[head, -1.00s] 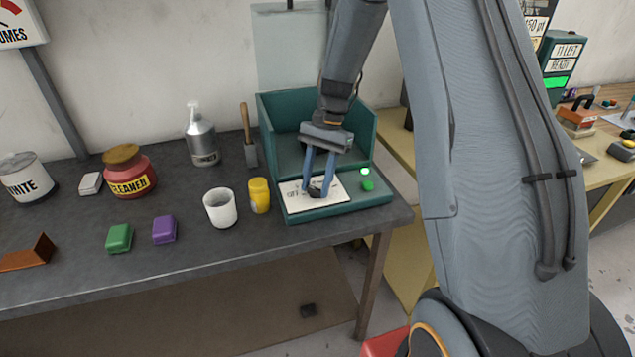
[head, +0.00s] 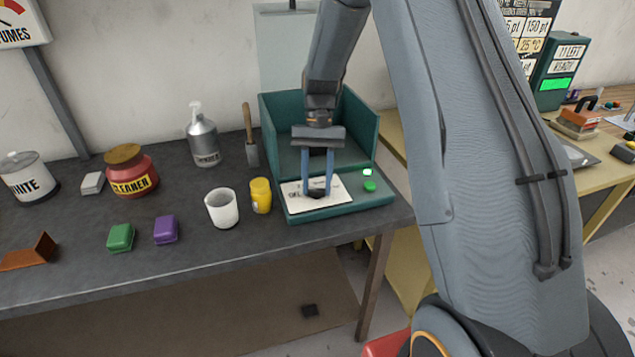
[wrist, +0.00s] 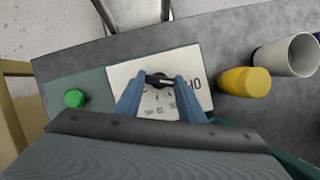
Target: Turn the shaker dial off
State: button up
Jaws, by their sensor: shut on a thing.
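The shaker (head: 340,207) is a teal box-shaped machine on the dark bench, with a white label plate (head: 293,195) on its front ledge. The black dial (wrist: 158,80) sits on this plate; in the wrist view its bar lies roughly crosswise between my fingertips. My gripper (head: 317,193) reaches down from above and is shut on the dial; its blue fingers hold it from both sides. It also shows in the wrist view (wrist: 155,81). Letters and marks are printed around the dial, partly hidden by the fingers. A green button (head: 369,186) is right of the plate, below a lit green lamp (head: 367,172).
A yellow jar (head: 260,195) and a white cup (head: 222,208) stand just left of the shaker. Purple (head: 166,229) and green (head: 120,237) blocks, a red cleaner jar (head: 131,171) and a metal bottle (head: 202,138) are farther left. The shaker's raised walls stand behind my gripper.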

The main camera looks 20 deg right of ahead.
jog(key=o, duration=1)
jog(key=shift+o, duration=0.2)
jog(key=b+v, duration=0.2)
jog(key=v, duration=0.6)
jog(key=shift+b, duration=0.3)
jog(key=shift+s+f, duration=0.1)
jog(key=shift+s, duration=0.05)
jog(key=s+f+n+t+h, duration=0.1)
jog(key=s+n+t, duration=0.1)
jog(key=s, duration=0.8)
jog(key=s+a+f+n+t, duration=0.1)
jog(key=s+f+n+t, duration=0.1)
jog(key=s, duration=0.8)
jog(key=shift+s+a+f+t+h, duration=0.3)
jog(key=shift+s+t+h, duration=0.1)
jog(key=shift+t, duration=0.4)
